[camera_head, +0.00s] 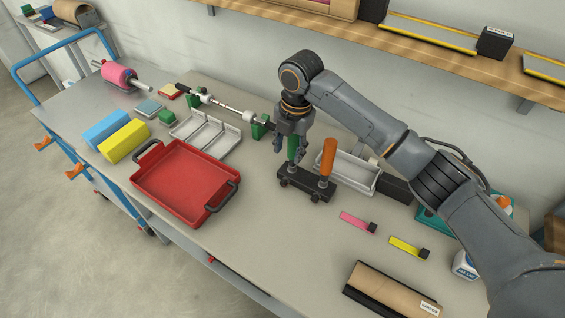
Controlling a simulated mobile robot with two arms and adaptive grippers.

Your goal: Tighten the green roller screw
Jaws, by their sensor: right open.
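My right gripper (291,151) points down with its fingers open on either side of an upright green handle (294,150). The green handle stands in a black holder (304,187), beside an upright orange handle (328,152). The fingers hide part of the green handle, and I cannot tell whether they touch it. A metal roller shaft (226,106) lies between green blocks (260,127) behind and left of the gripper. I cannot make out a green roller screw there. My left gripper is not in view.
A red tray (184,212) stands front left of the holder, with pale metal trays (217,147) behind it. Yellow (124,141) and blue (107,128) blocks lie left. Pink (354,221) and yellow (404,246) strips lie right. The table between red tray and holder is clear.

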